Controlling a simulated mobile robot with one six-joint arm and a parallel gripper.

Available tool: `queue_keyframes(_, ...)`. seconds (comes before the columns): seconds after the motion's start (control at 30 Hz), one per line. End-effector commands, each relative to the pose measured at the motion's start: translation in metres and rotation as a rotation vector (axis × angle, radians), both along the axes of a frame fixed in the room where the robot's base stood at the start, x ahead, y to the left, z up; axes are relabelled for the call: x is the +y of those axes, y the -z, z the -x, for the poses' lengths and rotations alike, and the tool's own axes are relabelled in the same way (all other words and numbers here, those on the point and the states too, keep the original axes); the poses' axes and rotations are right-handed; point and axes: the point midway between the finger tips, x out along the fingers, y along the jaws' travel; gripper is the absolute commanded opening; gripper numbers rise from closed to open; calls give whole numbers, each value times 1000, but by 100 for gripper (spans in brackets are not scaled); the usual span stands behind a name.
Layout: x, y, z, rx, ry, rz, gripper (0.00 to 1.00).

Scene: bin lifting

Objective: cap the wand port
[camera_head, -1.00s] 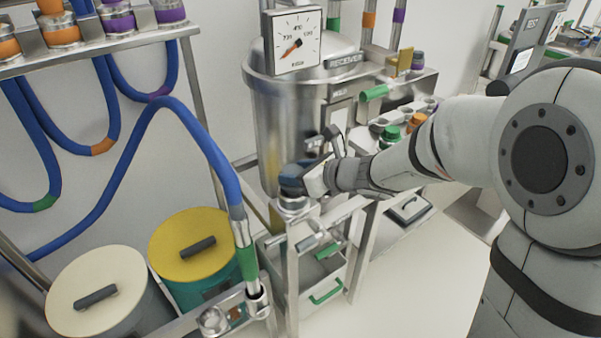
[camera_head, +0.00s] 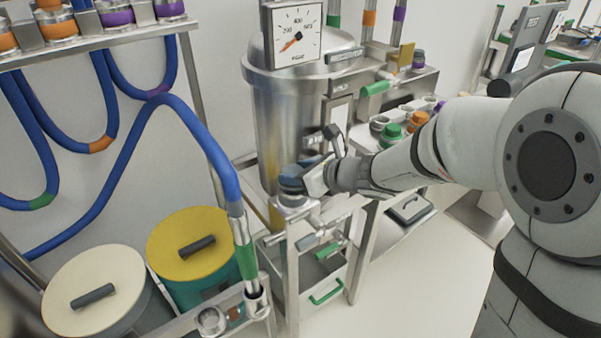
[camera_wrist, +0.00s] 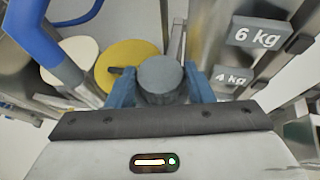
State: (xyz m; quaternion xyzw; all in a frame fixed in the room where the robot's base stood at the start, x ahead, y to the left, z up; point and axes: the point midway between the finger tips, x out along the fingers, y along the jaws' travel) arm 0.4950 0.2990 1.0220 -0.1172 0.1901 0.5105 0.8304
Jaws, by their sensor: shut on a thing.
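My gripper (camera_head: 308,181) is shut on a dark blue-grey round cap (camera_head: 291,182). The cap also shows in the wrist view (camera_wrist: 160,78), between two blue fingers. In the head view the cap is upright, right at the top of a silver metal port (camera_head: 294,200) on the stand's post. I cannot tell whether it is fully seated, since the fingers and cap hide the port's mouth. In the wrist view the cap hides what lies beneath it.
A steel receiver vessel (camera_head: 285,115) with a dial gauge (camera_head: 297,31) stands just behind. A blue hose wand (camera_head: 246,250) stands in a holder at front left. Yellow-lidded (camera_head: 180,250) and cream-lidded (camera_head: 70,300) bins sit left. Green and orange caps lie on the right shelf.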

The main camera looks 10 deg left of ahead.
Motion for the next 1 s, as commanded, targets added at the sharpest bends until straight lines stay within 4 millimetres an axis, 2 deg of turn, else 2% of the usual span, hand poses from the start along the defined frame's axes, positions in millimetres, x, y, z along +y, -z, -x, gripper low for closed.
queue_keyframes(1.0,0,10,0,-2,0,0,16)
